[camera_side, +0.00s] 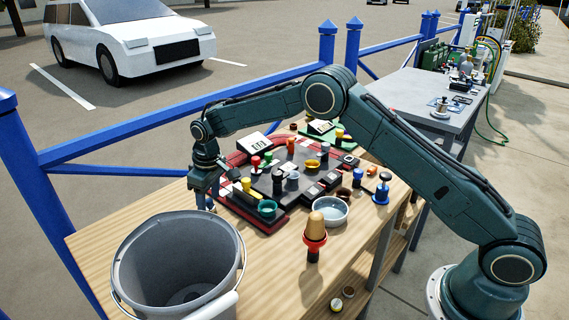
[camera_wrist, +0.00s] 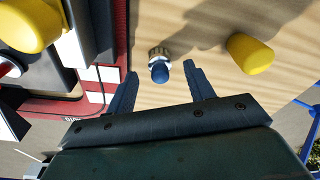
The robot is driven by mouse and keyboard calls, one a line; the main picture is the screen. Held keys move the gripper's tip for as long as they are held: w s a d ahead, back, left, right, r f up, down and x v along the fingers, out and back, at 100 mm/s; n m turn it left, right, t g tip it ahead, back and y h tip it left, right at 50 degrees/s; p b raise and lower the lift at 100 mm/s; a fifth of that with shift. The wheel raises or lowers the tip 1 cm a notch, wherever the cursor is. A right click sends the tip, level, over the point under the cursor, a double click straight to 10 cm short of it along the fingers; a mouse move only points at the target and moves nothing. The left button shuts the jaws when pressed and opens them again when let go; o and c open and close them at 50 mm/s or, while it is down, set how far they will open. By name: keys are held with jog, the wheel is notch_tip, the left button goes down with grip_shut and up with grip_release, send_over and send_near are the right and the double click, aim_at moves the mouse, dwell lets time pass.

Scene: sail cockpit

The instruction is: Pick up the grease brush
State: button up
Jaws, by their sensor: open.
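My gripper (camera_wrist: 156,85) is open and points down over the wooden table. In the side view my gripper (camera_side: 206,205) is at the table's left part, beside the red-edged panel. A small piece with a blue rounded end and a pale ribbed collar (camera_wrist: 159,64) stands just beyond and between the fingertips, apart from both fingers. I cannot tell whether it is the grease brush. A tan, rounded, bristle-like head with a red collar and black lower part (camera_side: 316,235) stands upright near the table's front; it looks like a brush and is far from my gripper.
The red-edged panel (camera_wrist: 118,100) with knobs lies close left in the wrist view. A yellow rounded piece (camera_wrist: 250,53) is right on the wood. A grey bucket (camera_side: 230,250) stands in front of my gripper. A pale bowl (camera_side: 330,211) and blue-topped piece (camera_side: 381,188) stand farther right.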

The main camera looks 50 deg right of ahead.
jog(key=shift+w+f, duration=0.1)
jog(key=shift+f, duration=0.75)
jog(key=c, duration=1)
